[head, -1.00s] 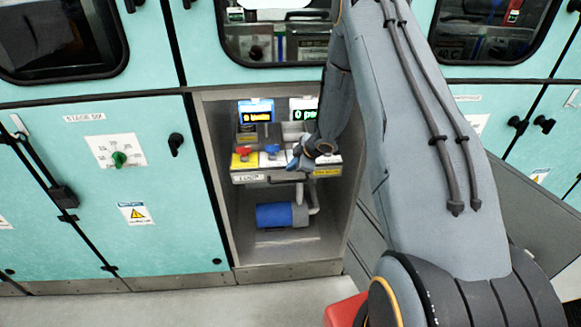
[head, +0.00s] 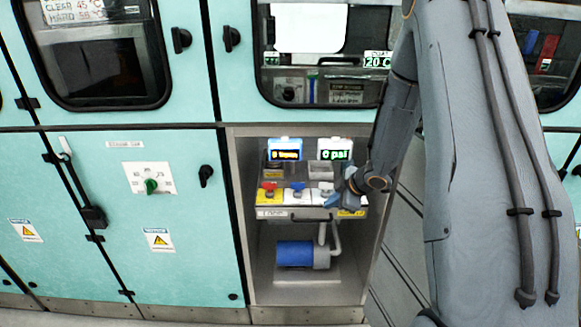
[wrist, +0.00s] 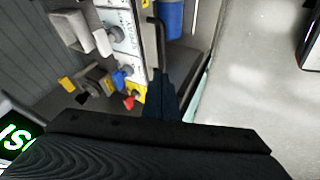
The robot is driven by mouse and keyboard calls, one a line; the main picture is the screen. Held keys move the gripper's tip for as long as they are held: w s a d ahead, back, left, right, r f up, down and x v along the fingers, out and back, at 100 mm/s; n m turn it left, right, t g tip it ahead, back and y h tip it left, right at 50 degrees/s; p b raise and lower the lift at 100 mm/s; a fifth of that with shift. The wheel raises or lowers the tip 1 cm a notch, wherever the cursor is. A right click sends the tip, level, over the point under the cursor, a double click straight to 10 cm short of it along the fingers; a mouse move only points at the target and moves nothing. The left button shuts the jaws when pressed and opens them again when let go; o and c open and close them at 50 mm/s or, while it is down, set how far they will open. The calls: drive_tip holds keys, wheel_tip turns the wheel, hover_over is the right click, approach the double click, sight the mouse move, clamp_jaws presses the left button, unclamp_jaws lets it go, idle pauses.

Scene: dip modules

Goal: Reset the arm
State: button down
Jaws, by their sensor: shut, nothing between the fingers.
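My arm reaches from the right in the head view. My gripper (head: 341,193) is a small dark blue shape in front of the right end of the valve panel (head: 298,214) in an open cabinet bay. In the wrist view my gripper's fingers (wrist: 163,97) are together with nothing between them. The panel has a red knob (head: 268,187) and a blue knob (head: 298,187), also seen in the wrist view as red (wrist: 128,102) and blue (wrist: 119,77). The gripper hides part of the panel's right end; it appears apart from both knobs.
Above the knobs are a blue-lit display (head: 285,150) and a green "0 psi" display (head: 335,149). A blue cylinder (head: 295,254) lies below the panel. The steel bay walls flank it. A teal cabinet door (head: 90,200) stands left.

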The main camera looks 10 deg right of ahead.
drive_tip(key=shift+r, duration=0.1)
drive_tip(key=s+a+r+m+g+h, duration=0.15)
drive_tip(key=s+r+m+h, duration=0.25)
drive_tip(key=s+r+m, duration=0.4)
drive_tip(key=s+a+r+m+g, duration=0.2)
drive_tip(key=s+a+m, duration=0.1)
drive_tip(key=s, duration=0.7)
drive_tip(key=s+a+r+m+g, duration=0.2)
drive_tip(key=s+a, duration=0.4)
drive_tip(key=s, duration=0.4)
drive_tip(key=shift+a+r+m+y, duration=0.3)
drive_tip(key=shift+r+m+y, duration=0.1)
drive_tip(key=shift+r+m, duration=0.1)
drive_tip(key=shift+s+g, duration=0.1)
drive_tip(key=shift+g, duration=0.15)
